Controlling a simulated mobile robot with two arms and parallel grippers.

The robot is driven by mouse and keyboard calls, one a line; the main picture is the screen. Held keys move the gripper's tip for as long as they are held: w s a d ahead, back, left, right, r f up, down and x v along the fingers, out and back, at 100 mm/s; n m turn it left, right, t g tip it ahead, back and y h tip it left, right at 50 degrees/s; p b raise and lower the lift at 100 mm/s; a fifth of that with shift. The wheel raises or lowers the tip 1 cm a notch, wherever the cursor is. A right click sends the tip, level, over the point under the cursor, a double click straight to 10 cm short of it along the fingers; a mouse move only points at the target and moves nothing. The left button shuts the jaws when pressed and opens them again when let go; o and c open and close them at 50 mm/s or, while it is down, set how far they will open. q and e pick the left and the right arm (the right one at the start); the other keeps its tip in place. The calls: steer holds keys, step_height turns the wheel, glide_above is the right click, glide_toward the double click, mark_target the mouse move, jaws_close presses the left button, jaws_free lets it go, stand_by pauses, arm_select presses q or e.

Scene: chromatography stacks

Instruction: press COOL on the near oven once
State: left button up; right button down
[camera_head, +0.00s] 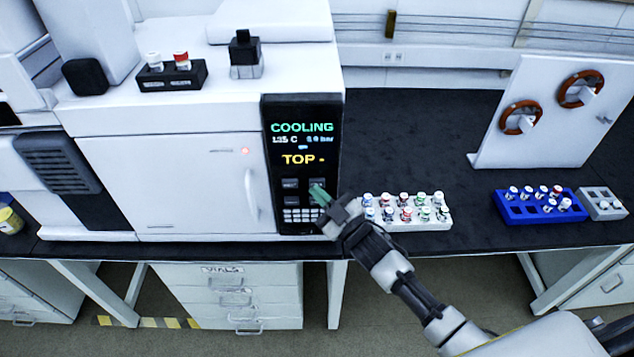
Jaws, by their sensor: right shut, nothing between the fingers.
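The near oven (166,183) is a white instrument on the left of the bench with a closed door and a vertical handle. Its dark control panel (301,108) shows "COOLING" in green, a temperature line, and "TOP" in yellow, with buttons below. My right gripper (319,194) is shut and empty, its green-tipped fingers at the panel's lower right buttons. The fingers and wrist cover part of the keys, so the COOL label cannot be read and I cannot tell whether the tips touch. My left gripper is not in view.
A white vial rack (440,222) stands just right of my right wrist. A blue rack (518,212) and a small grey rack (612,214) stand farther right. A white upright board (530,140) holds two brown rings. The dark bench (400,130) is clear behind the white rack.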

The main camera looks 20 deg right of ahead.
steer(key=shift+s+a, duration=0.1)
steer(key=shift+s, duration=0.35)
steer(key=s+p, duration=0.1)
steer(key=s, duration=0.1)
steer(key=s+a+p, duration=0.1)
steer(key=s, duration=0.1)
steer(key=shift+s+a, duration=0.2)
steer(key=shift+s, duration=0.2)
stand_by(0.6)
